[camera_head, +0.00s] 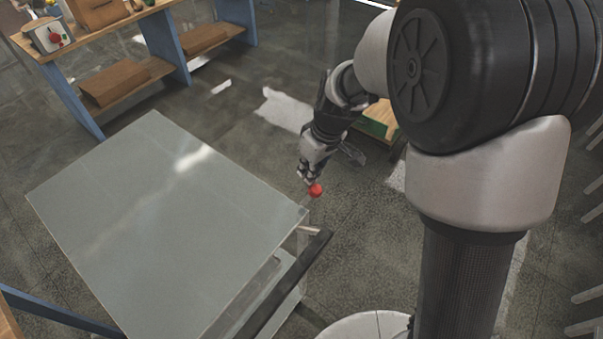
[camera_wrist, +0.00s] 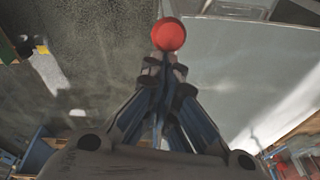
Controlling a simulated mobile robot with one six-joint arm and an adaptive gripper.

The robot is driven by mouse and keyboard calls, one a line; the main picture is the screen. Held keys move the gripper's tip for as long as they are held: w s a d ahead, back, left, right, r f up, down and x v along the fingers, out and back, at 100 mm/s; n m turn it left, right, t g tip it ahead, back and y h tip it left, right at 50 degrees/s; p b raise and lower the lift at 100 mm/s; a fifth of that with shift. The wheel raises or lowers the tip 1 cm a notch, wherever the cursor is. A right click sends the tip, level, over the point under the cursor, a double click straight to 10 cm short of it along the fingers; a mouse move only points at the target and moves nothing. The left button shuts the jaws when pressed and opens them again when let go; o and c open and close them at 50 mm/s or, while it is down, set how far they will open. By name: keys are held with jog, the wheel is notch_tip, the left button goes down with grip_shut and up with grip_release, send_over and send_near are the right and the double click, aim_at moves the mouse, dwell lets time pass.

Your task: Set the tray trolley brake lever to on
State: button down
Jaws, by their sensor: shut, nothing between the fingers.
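The tray trolley (camera_head: 130,215) has a flat grey top and stands at the left and centre of the head view; its top also fills the right of the wrist view (camera_wrist: 245,75). A red ball knob (camera_head: 315,190), seemingly the end of the brake lever, shows just off the trolley's right corner. The lever's shaft is not clearly visible. My gripper (camera_head: 306,176) is shut and empty, its fingertips close by the knob. In the wrist view the red knob (camera_wrist: 168,35) is directly past the fingertips of my gripper (camera_wrist: 165,65); I cannot tell whether they touch.
A dark handle bar (camera_head: 290,280) runs along the trolley's near right side. A blue-legged workbench (camera_head: 165,45) with cardboard boxes stands at the back left. A green-sided box (camera_head: 378,125) is behind my wrist. Bare floor lies right of the trolley.

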jog(key=s+d+f+b, duration=0.5)
jog(key=s+d+b, duration=0.1)
jog(key=d+b, duration=0.1)
jog(key=shift+s+d+f, duration=0.35)
jog(key=shift+s+d, duration=0.05)
jog(key=shift+d, duration=0.4)
